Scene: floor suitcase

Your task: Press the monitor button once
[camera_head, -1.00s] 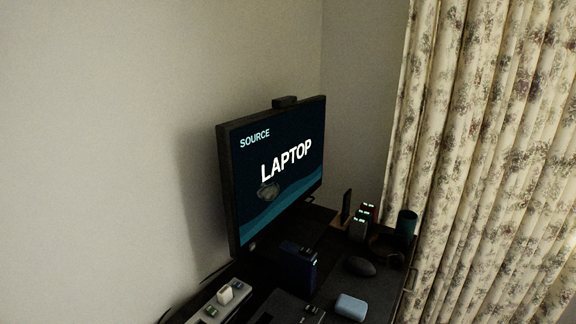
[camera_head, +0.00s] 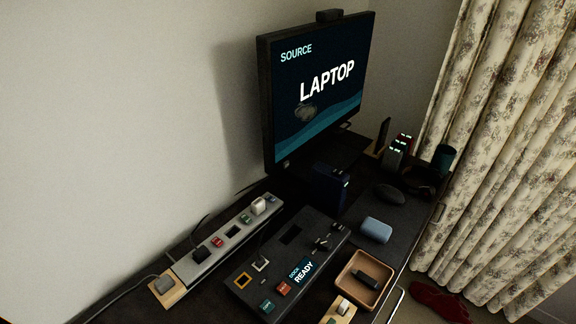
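The monitor (camera_head: 318,88) stands on the dark desk against the wall, in the upper middle of the head view. Its lit screen reads "SOURCE" and "LAPTOP". A small pale mark (camera_head: 286,163) shows at the lower left of its bottom bezel; I cannot tell whether it is the button. No other button on the monitor can be made out. My gripper is not in view.
A dock box (camera_head: 300,262) with a "DOCK READY" display and coloured keys lies in front, beside a grey power strip (camera_head: 222,240). A dark blue box (camera_head: 328,188) stands below the monitor. A brown tray (camera_head: 344,283), light-blue case (camera_head: 376,230) and mouse (camera_head: 389,194) lie to the right.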

